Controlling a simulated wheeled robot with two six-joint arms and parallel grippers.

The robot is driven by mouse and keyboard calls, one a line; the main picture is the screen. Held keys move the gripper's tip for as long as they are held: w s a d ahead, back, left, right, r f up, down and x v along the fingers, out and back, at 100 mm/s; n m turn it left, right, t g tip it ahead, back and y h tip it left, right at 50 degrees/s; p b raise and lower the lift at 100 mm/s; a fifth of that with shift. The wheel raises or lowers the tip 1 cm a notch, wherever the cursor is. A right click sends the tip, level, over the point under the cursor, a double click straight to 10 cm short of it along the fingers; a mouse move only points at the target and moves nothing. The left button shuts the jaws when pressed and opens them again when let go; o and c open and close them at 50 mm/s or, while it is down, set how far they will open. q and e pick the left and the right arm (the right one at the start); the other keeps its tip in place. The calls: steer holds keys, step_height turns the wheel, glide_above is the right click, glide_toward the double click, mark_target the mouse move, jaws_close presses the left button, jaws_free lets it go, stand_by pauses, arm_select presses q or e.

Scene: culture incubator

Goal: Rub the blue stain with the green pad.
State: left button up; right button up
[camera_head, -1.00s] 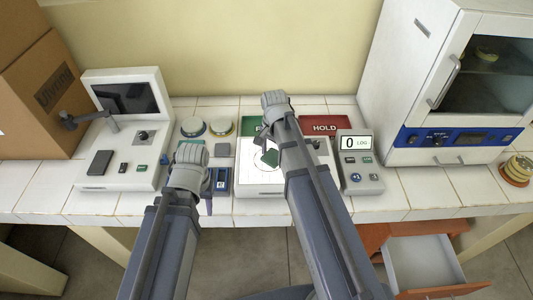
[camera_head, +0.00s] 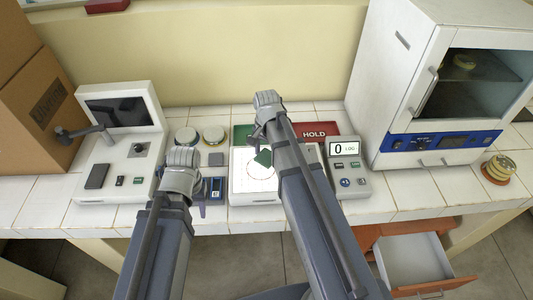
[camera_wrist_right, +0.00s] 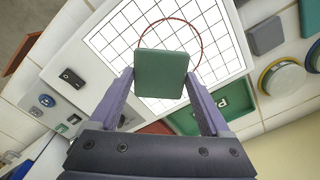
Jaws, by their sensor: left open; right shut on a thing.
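The green pad (camera_head: 263,158) is held by my right gripper (camera_head: 261,138) over the white gridded panel (camera_head: 240,187), inside or across the red circle drawn on it. In the right wrist view the pad (camera_wrist_right: 161,74) sits between the two fingers and covers part of the red circle (camera_wrist_right: 176,20). I cannot tell whether the pad touches the panel. No blue stain shows; the pad may hide it. My left gripper (camera_head: 200,203) is open and empty, low in front of the small blue device (camera_head: 214,190), its fingers mostly hidden by its own wrist.
A keypad box reading 0 (camera_head: 347,165) stands right of the panel. Green and red HOLD plates (camera_head: 316,130) lie behind it. Round lidded dishes (camera_head: 213,134) and a grey block (camera_head: 216,159) are to its left. An incubator (camera_head: 440,100) stands at right; a drawer (camera_head: 415,262) hangs open below.

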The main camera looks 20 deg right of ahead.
arm_select(q)
steer(key=shift+r+p, duration=0.3)
steer(key=shift+r, duration=0.4)
arm_select(e)
steer(key=shift+r, duration=0.65)
steer(key=shift+r, duration=0.1)
step_height(320, 180, up, 3)
steer(key=p, duration=0.3)
arm_select(q)
step_height(320, 180, up, 3)
steer(key=shift+f, duration=0.1)
